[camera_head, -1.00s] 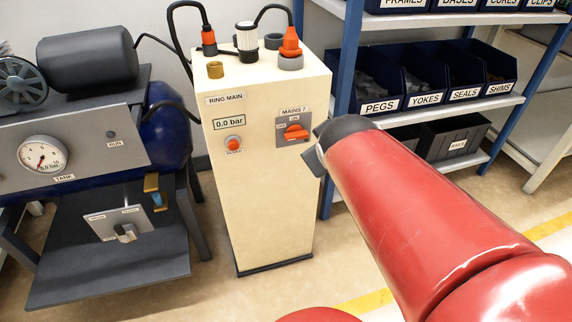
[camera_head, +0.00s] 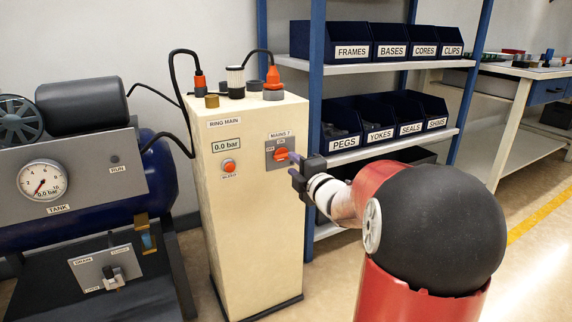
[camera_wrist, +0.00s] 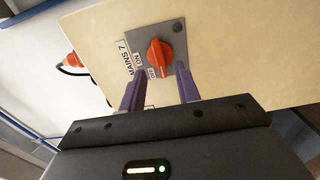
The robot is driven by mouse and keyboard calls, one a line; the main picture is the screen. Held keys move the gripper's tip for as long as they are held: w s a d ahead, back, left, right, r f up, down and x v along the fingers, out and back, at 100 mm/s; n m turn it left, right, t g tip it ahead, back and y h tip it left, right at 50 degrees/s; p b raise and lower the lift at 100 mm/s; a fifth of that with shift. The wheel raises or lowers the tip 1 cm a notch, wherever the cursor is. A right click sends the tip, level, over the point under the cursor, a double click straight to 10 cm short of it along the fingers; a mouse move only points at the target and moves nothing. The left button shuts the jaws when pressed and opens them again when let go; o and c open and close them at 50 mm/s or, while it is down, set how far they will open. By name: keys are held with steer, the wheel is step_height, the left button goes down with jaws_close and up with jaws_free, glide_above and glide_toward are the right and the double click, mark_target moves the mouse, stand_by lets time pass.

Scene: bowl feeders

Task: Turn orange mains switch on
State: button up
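The orange mains switch (camera_head: 281,154) is a rotary knob on a grey plate on the cream cabinet's front, under a label reading MAINS 7. In the wrist view the orange knob (camera_wrist: 159,53) sits beyond my fingertips, on its grey plate (camera_wrist: 172,35) with ON and OFF labels. In the head view the knob's handle lies roughly horizontal, toward the OFF side. My gripper (camera_head: 292,165) is just right of and in front of the switch. In the wrist view its two purple fingers (camera_wrist: 160,85) are spread apart with nothing between them. They appear clear of the knob.
The cream cabinet (camera_head: 255,230) also carries a 0.0 bar display (camera_head: 226,145) and an orange bleed button (camera_head: 229,166). A compressor with a blue tank (camera_head: 160,180) stands at left. Blue-framed shelving (camera_head: 317,100) with bins stands close behind my arm at right.

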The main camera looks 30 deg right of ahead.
mark_target(286, 158)
steer(key=shift+w, duration=1.95)
jaws_close()
